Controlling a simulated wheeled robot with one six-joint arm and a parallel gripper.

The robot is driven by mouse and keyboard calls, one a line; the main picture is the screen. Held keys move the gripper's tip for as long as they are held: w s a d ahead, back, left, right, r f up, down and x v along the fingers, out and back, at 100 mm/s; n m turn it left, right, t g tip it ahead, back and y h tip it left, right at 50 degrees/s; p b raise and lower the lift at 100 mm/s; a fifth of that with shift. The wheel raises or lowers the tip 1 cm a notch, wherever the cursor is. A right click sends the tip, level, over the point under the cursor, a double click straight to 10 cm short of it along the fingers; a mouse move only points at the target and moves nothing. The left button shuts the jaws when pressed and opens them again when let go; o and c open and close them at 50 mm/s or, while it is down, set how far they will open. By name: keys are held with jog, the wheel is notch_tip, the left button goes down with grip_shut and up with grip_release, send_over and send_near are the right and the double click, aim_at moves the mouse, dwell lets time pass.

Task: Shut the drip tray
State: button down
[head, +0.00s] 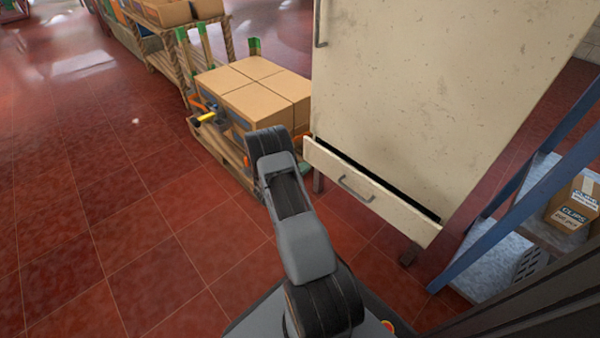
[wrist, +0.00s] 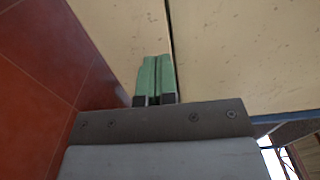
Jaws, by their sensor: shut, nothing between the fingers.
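The drip tray (head: 372,192) is a low cream drawer with a grey bar handle (head: 355,190) at the bottom of a tall cream cabinet (head: 430,90). It stands a little way out, with a dark gap between its front and the cabinet body. In the wrist view, my gripper (wrist: 157,60) has its green fingers shut together with nothing between them. They point at the cream panels, close to the dark gap line; I cannot tell whether they touch. The tray front (wrist: 115,30) appears left of that line and the cabinet (wrist: 240,50) right. In the head view my arm hides the fingers.
Cardboard boxes (head: 255,92) on a wooden pallet stand left of the cabinet, close to my arm. A blue-framed shelf (head: 545,150) with a box labelled clips (head: 574,204) stands at the right. The red tiled floor (head: 110,200) is open at the left.

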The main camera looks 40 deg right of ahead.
aim_at(325, 153)
jog(key=d+b, duration=0.3)
jog(key=d, duration=0.5)
jog(key=shift+d+f, duration=0.1)
jog(key=shift+f, duration=0.05)
jog(key=shift+d+b, duration=0.35)
jog(key=shift+d, duration=0.25)
